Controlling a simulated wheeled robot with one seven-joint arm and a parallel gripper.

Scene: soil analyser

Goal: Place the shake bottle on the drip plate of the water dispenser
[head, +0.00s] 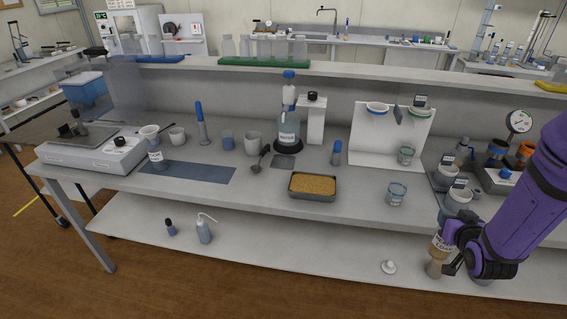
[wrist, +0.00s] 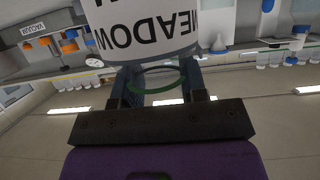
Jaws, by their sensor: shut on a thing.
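My gripper (head: 450,257) is at the lower right, in front of the bench, shut on a labelled bottle (head: 435,268) with brown contents low in it. In the wrist view the fingers (wrist: 158,80) clasp this bottle (wrist: 150,40), whose white label reads "MEADOW". The fingers hide part of it in the head view. The water dispenser (head: 287,130), a clear vessel marked as water with a blue top, stands at the bench middle.
A tray of tan grains (head: 312,187) lies right of the plate, with a spoon (head: 260,160) on its left. A glass beaker (head: 397,193) and a white stand (head: 390,130) are farther right. A white lid (head: 389,267) is on the lower shelf.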

